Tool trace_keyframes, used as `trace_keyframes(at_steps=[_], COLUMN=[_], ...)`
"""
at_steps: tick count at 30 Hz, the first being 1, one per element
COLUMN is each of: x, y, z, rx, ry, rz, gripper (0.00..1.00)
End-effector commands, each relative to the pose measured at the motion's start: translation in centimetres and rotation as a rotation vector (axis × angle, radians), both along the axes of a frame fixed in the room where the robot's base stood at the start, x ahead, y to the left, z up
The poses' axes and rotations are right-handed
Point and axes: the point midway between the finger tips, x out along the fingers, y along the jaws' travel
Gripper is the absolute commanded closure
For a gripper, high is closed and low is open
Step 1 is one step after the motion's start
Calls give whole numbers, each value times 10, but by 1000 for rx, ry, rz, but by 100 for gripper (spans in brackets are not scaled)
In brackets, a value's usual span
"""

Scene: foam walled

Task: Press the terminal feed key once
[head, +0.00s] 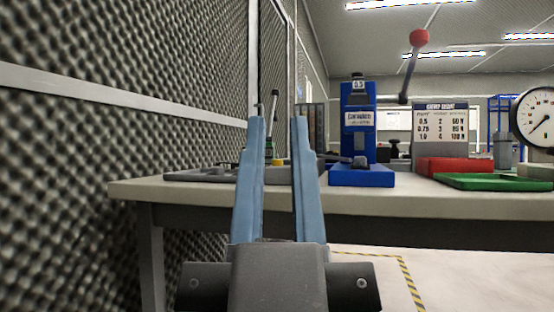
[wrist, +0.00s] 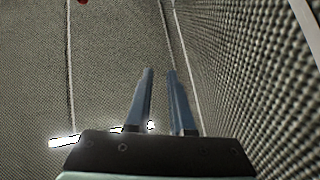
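A blue press (head: 357,117) marked 0.5 stands on the table, right of my gripper in the head view. A lever with a red knob (head: 419,37) rises to its right. A small dark part (head: 360,161) sits low at the front of the press. I cannot tell which part is the terminal feed key. My gripper (head: 278,120) points toward the table, with its two blue fingers apart and nothing between them. The fingers also show in the wrist view (wrist: 160,72), against the foam wall and ceiling. They partly hide the table behind them.
The table (head: 140,190) holds a grey tray (head: 200,173) at left, partly behind my fingers, with a thin upright tool. A crimp height card (head: 441,125), red block (head: 455,166), green tray (head: 490,182) and dial gauge (head: 535,117) stand right. A foam wall (head: 70,180) closes the left.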

Motion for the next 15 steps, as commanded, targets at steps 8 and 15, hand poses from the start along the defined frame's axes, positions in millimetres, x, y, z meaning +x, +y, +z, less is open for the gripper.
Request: trace_keyframes(at_steps=[8, 15], x=[0, 0], y=[0, 0], z=[0, 0], rx=[0, 0], ry=[0, 0], rz=[0, 0], gripper=[100, 100])
